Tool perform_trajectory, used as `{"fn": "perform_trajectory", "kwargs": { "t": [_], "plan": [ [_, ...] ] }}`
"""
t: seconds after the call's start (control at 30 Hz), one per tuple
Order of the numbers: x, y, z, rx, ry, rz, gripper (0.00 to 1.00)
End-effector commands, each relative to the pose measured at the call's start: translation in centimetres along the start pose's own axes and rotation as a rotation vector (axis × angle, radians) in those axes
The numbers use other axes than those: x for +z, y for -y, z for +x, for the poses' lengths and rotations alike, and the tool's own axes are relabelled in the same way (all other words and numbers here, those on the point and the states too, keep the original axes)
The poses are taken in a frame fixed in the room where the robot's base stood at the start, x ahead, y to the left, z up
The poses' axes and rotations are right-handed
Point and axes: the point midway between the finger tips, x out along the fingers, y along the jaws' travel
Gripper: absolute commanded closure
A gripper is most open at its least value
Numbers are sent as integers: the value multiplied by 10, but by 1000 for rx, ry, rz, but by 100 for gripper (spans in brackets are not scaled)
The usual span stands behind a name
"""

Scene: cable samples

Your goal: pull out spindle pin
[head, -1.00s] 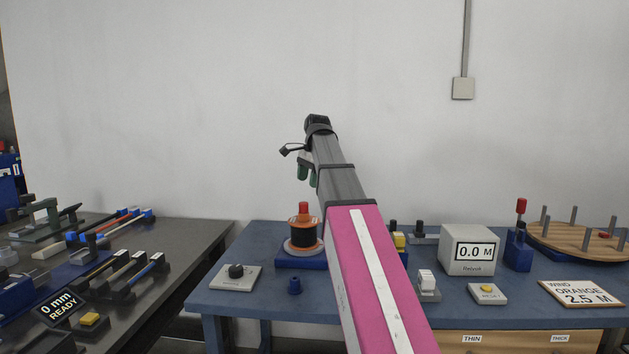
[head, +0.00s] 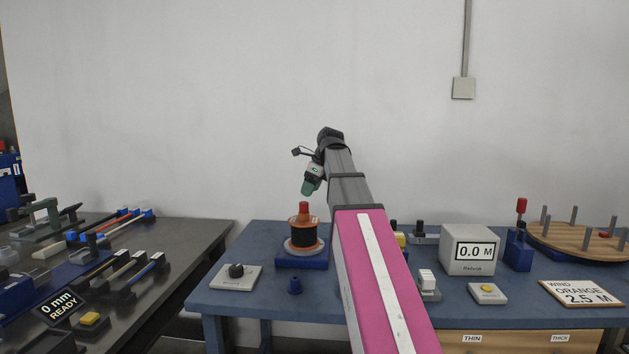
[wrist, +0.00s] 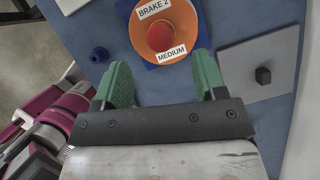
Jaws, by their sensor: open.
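The spindle pin shows as a red knob (head: 304,207) on top of an orange spool (head: 303,221) wound with dark cable, which stands upright on a blue base (head: 290,262). In the wrist view the red knob (wrist: 160,36) sits at the centre of the orange disc (wrist: 178,72), between labels "BRAKE 2" and "MEDIUM". My gripper (head: 308,189) is above the spool, its green fingers tilted down. In the wrist view my gripper (wrist: 158,75) is open and empty, the fingers spread apart with the knob beyond their tips and not touched.
A small blue cylinder (head: 295,285) and a grey plate with a black knob (head: 236,277) stand before the spool. To the right are a "0.0 M" display box (head: 473,250), a reset button (head: 487,293) and a peg board (head: 580,239). The wall is behind.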

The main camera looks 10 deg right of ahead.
Motion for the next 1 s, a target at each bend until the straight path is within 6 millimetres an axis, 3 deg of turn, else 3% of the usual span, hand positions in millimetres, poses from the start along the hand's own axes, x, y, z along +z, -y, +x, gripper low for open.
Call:
{"fn": "perform_trajectory", "kwargs": {
  "t": [0.2,0.4,0.83,0.87,1.0],
  "plan": [
    [-1,0,38,1,-1,0,35],
    [0,0,59,0,-1,-1,35],
    [0,0,67,-1,-1,-1,35],
    [0,0,67,-1,-1,-1,38],
    [0,0,67,-1,-1,-1,84]
  ]
}}
